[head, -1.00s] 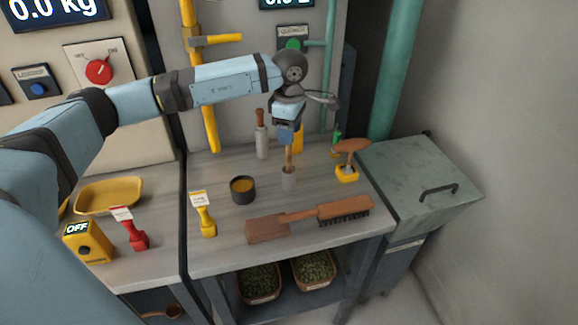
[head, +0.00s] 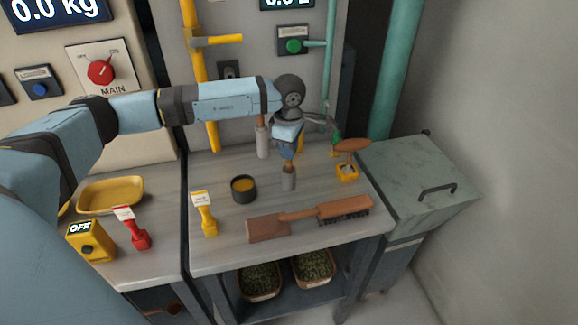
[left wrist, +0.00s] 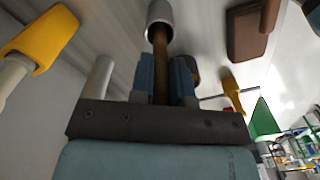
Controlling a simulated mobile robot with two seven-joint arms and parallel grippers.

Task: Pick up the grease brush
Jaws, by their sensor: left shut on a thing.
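The grease brush appears to be the wooden-handled tool (head: 288,168) standing upright in a small grey cup (head: 289,183) on the bench. In the left wrist view its brown handle (left wrist: 160,48) runs between my blue fingers into the round grey cup (left wrist: 160,12). My left gripper (head: 287,154) is above the cup, pointing down and shut on the handle. The lower end of the brush is hidden inside the cup. My right gripper is not in view.
A dark pot of yellow grease (head: 243,188) stands left of the cup. A wide wooden brush (head: 344,210) lies in front. A grey cylinder (head: 262,142) stands behind, and a yellow holder (head: 347,172) to the right. The lidded metal box (head: 415,175) borders the bench.

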